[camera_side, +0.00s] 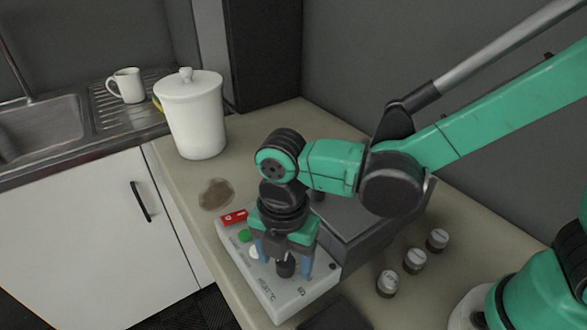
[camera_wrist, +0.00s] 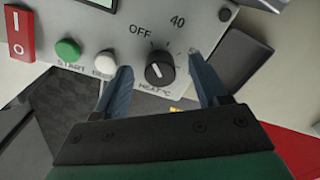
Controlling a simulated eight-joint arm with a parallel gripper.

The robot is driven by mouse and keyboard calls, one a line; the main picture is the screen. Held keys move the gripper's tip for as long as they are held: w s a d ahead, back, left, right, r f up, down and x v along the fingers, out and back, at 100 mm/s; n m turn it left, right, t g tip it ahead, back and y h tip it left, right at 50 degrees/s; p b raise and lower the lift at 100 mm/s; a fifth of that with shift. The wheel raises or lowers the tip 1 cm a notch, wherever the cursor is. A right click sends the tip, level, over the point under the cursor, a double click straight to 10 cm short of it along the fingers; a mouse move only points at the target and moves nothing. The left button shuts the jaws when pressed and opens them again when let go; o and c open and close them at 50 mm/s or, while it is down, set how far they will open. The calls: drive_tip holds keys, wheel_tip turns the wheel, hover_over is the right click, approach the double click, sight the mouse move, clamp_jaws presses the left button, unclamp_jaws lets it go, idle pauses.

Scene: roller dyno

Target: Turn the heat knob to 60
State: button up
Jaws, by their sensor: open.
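The heat knob (camera_wrist: 160,70) is a round black dial on the light grey control panel (camera_wrist: 105,35), above the print "HEAT °C". "OFF" is printed to its upper left and "40" to its upper right. A further mark at the right is partly hidden by my right finger, and no "60" is readable. A pale mark shows on the knob's face; its exact setting is hard to tell. My gripper (camera_wrist: 161,68) is open, with one blue finger on each side of the knob and visible gaps. In the side view, my gripper (camera_side: 285,268) points down over the knob (camera_side: 286,267).
A green START button (camera_wrist: 67,50), a white button (camera_wrist: 105,62) and a red switch (camera_wrist: 19,33) lie left of the knob. Several small capped jars (camera_side: 415,260) stand right of the panel. A white lidded canister (camera_side: 194,120) and a brown stain (camera_side: 216,194) are farther back on the counter.

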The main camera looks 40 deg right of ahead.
clamp_jaws()
